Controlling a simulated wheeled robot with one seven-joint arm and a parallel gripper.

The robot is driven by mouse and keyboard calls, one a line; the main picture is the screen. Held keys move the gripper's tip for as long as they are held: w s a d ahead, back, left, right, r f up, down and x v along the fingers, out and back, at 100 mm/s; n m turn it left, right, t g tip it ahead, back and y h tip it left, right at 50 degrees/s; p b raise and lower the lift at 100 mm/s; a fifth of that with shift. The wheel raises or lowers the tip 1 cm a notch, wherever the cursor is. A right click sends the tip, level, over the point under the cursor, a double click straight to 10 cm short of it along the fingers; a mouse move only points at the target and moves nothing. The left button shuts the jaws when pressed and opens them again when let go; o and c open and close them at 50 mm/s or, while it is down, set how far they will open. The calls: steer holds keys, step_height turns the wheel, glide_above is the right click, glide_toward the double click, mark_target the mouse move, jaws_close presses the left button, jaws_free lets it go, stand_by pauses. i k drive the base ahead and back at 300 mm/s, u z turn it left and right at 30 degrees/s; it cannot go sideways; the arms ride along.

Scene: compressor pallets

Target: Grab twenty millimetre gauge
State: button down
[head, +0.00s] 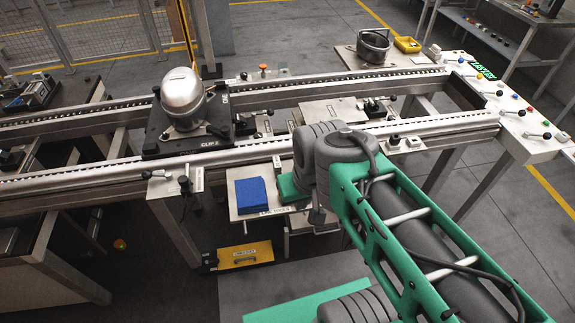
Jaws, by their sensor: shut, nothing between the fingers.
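No twenty millimetre gauge can be made out in the head view.
A rounded metal compressor (182,91) sits on a black pallet (158,135) on the roller rails (60,176). A dark pot-like part (373,46) and a yellow bin (407,44) stand at the back. A panel with coloured knobs (530,120) is at right. A yellow case (245,254) is low down.

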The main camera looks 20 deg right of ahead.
mark_target(278, 168)
steer(key=u, duration=3)
steer(key=k, duration=0.9)
steer(key=z, duration=0.5)
steer(key=i, duration=0.45)
steer(key=u, duration=0.05)
